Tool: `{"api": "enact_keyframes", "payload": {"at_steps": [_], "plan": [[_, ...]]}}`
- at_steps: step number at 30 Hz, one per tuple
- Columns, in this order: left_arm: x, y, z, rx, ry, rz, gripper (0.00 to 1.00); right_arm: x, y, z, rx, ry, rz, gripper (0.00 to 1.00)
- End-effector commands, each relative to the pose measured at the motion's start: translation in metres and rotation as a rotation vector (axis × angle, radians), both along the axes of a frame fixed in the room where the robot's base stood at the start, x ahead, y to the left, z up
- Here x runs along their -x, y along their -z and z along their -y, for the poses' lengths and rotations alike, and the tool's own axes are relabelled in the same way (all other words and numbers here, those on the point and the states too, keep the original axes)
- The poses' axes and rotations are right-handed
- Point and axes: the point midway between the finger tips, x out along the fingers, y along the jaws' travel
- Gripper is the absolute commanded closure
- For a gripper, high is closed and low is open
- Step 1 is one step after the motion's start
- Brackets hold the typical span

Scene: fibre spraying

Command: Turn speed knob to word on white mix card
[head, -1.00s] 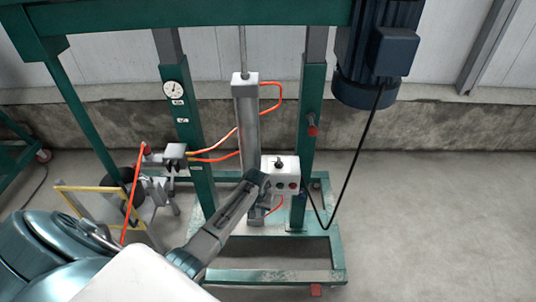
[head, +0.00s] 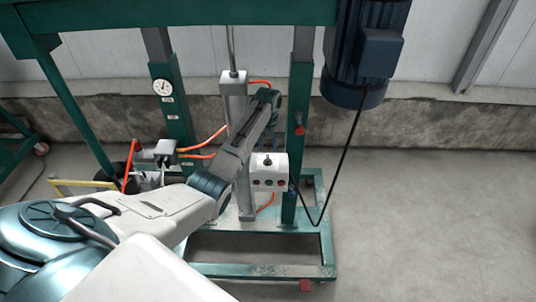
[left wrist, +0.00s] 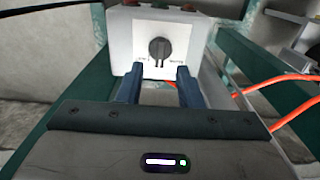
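The white control box (head: 270,182) stands between the posts of the green frame in the head view. The black speed knob (left wrist: 159,48) is on a white face of the box in the left wrist view. Its grip bar looks roughly upright. Small dark words stand at its lower left and lower right, too blurred to read surely. My left gripper (left wrist: 160,88) is open and empty, its two blue fingers apart, just short of the knob and roughly centred on it. The mix card cannot be told for certain. My right gripper is not in view.
Green posts (head: 298,120) flank the box. A dark blue motor (head: 362,55) hangs at upper right with a black cable (head: 345,160). Orange hoses (head: 198,156) run left of the cylinder. Small white labels sit below a gauge (head: 163,87). The right floor is clear.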

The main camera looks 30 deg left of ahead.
Motion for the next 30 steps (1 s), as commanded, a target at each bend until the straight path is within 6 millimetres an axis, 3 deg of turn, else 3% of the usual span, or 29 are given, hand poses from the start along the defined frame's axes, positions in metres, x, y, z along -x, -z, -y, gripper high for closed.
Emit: {"api": "enact_keyframes", "payload": {"at_steps": [3,9,20,21,26,30], "plan": [[0.001,0.022,0.000,0.001,0.000,-0.003,0.67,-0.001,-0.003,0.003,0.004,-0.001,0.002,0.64],[0.000,0.047,0.000,0.001,0.001,-0.002,0.67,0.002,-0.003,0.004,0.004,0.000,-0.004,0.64],[0.000,0.054,0.000,-0.001,0.002,0.001,0.67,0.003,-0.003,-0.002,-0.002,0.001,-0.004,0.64],[0.000,0.054,0.000,0.000,0.002,0.001,0.69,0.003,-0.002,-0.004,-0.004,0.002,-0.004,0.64],[0.000,0.054,0.000,-0.001,0.001,0.001,1.00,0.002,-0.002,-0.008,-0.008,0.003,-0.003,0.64],[0.000,0.054,0.000,-0.001,0.002,0.001,1.00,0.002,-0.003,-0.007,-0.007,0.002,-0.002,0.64]]}}
